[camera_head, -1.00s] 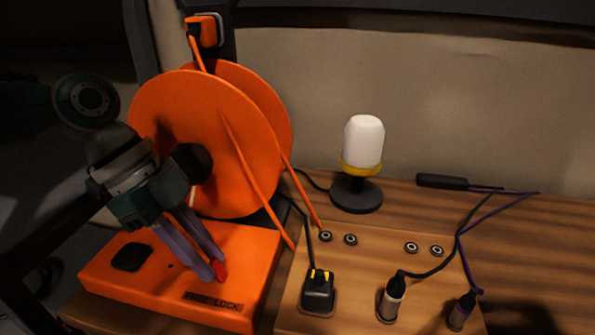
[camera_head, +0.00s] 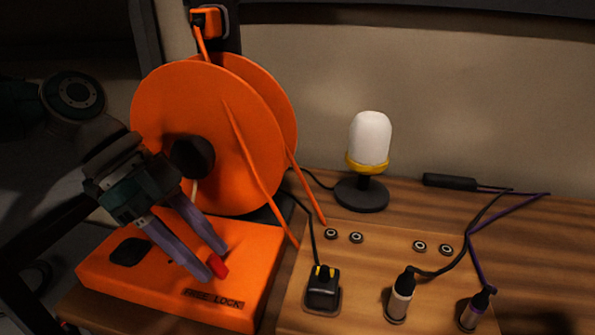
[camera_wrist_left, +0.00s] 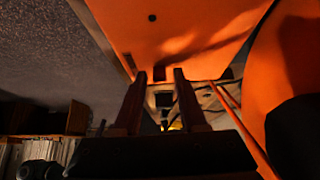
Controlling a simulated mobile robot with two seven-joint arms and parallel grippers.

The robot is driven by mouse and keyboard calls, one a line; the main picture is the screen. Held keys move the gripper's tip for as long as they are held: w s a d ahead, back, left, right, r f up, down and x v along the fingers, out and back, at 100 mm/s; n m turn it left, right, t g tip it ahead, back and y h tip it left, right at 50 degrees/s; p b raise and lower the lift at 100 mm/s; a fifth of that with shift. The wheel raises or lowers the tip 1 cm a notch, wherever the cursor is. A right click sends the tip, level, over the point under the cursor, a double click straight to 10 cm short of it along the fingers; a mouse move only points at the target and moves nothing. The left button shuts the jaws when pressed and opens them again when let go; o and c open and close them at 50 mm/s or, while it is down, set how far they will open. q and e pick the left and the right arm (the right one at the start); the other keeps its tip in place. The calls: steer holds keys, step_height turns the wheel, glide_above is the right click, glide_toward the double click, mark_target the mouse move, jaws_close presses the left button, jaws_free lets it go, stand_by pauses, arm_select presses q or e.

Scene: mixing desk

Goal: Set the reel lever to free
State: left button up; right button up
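The red reel lever (camera_head: 218,266) shows as a small red piece on top of the orange reel base (camera_head: 255,247), behind the label FREE LOCK (camera_head: 213,299). Part of it is hidden by a finger, and I cannot tell which word it points to. My left gripper (camera_head: 217,262) points down at the lever with its fingers apart. The lever shows between the fingertips, close to the nearer one; contact is unclear. In the left wrist view the gripper (camera_wrist_left: 160,78) also shows a gap between its fingers, and no lever is clear there. My right gripper is not in view.
The large orange reel (camera_head: 215,130) stands directly behind the base. To the right are a black plug (camera_head: 322,288), a lamp with a white dome (camera_head: 370,140), jack plugs with cables (camera_head: 400,298) and a black handle-like piece (camera_head: 450,182) on the wooden desk (camera_head: 540,260).

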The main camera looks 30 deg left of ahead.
arm_select(q)
steer(key=shift+o, duration=0.6)
steer(key=shift+a, duration=0.1)
steer(key=v, duration=0.9)
steer(key=shift+a+r, duration=0.2)
steer(key=shift+r, duration=0.15)
steer(key=shift+s, duration=0.1)
